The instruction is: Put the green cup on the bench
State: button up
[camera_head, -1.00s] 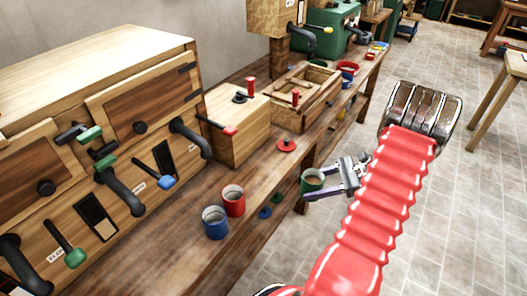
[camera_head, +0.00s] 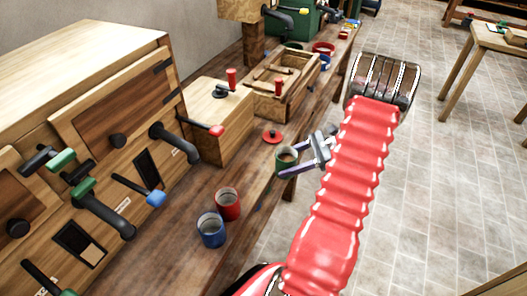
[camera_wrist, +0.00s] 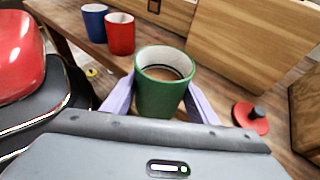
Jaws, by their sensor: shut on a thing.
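The green cup (camera_head: 286,160) is between the fingers of my gripper (camera_head: 305,163), at the edge of the wooden bench (camera_head: 183,228) in the head view. In the wrist view the green cup (camera_wrist: 160,95) is upright, with brown inside it, and the two pale purple fingers of my gripper (camera_wrist: 160,100) press on its sides. I cannot tell whether its base touches the bench.
A red cup (camera_head: 228,204) and a blue cup (camera_head: 211,230) stand on the bench, nearer in the head view. A red lid-like disc with a knob (camera_head: 272,136) lies beyond the green cup. A wooden box (camera_head: 220,125) stands behind. Bare bench lies between.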

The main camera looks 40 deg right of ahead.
jog(key=w+a+r+m+t+h, duration=0.1)
jog(key=w+r+m+t+h, duration=0.1)
jog(key=w+r+m+h, duration=0.1)
jog(key=w+a+r+m+t+h, duration=0.1)
jog(key=w+r+m+t+h, duration=0.2)
jog(key=w+m+h, duration=0.3)
jog(key=shift+w+a+r, duration=0.15)
jog(key=shift+w+r, duration=0.2)
jog(key=shift+w, duration=0.9)
jog(key=shift+f, duration=0.1)
jog(key=shift+f, duration=2.8)
jog(key=shift+f, duration=2.1)
